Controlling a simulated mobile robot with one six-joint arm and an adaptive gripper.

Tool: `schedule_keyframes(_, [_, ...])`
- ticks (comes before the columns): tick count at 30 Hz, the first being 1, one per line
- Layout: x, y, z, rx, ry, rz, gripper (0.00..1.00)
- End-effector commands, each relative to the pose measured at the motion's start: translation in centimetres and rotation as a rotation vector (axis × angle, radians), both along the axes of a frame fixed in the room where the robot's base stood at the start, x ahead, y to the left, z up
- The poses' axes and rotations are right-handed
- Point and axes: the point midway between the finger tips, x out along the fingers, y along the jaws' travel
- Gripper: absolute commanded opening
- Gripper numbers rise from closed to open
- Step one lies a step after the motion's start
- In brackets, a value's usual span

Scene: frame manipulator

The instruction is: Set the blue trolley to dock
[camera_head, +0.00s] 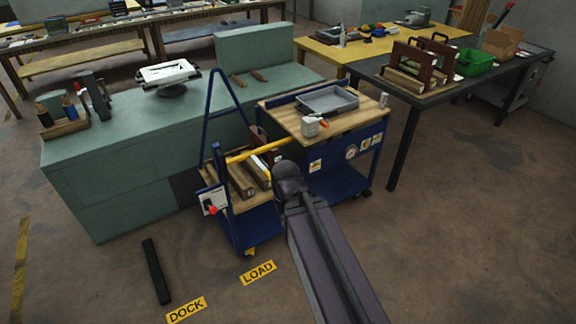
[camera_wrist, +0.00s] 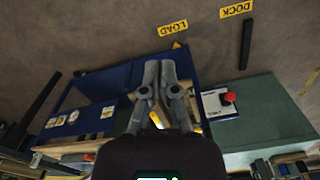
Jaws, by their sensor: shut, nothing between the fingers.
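The blue trolley (camera_head: 345,182) stands by the yellow LOAD label (camera_head: 258,272), with its front end nearest the label. It has a blue A-shaped frame, a yellow bar (camera_head: 258,151) and a wooden top. The yellow DOCK label (camera_head: 186,309) lies on the floor to the left of LOAD. Both labels, LOAD (camera_wrist: 172,28) and DOCK (camera_wrist: 237,9), also show in the wrist view. My gripper (camera_wrist: 160,70) is shut and empty over the trolley's blue deck (camera_wrist: 112,84). In the head view my arm hides its fingertips; contact with the trolley cannot be told.
A grey tray (camera_head: 328,100) sits on the trolley's top. A white box with a red knob (camera_head: 212,199) is at its left end. A black floor strip (camera_head: 156,272) lies left of LOAD. A green bench (camera_head: 110,150) stands behind; a dark table (camera_head: 440,90) stands right.

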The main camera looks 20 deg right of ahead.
Motion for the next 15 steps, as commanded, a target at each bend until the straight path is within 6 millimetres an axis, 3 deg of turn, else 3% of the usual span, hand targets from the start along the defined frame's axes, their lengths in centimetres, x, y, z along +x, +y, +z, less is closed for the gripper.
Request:
schedule_keyframes(7, [0.00,0.00,0.00,0.000,0.000,0.000,0.00])
schedule_keyframes(8, [0.00,0.00,0.00,0.000,0.000,0.000,0.06])
schedule_keyframes(14, [0.51,0.49,-0.60,0.027,-0.018,-0.025,0.65])
schedule_keyframes(15, [0.79,0.75,-0.89,0.041,-0.028,-0.041,0.65])
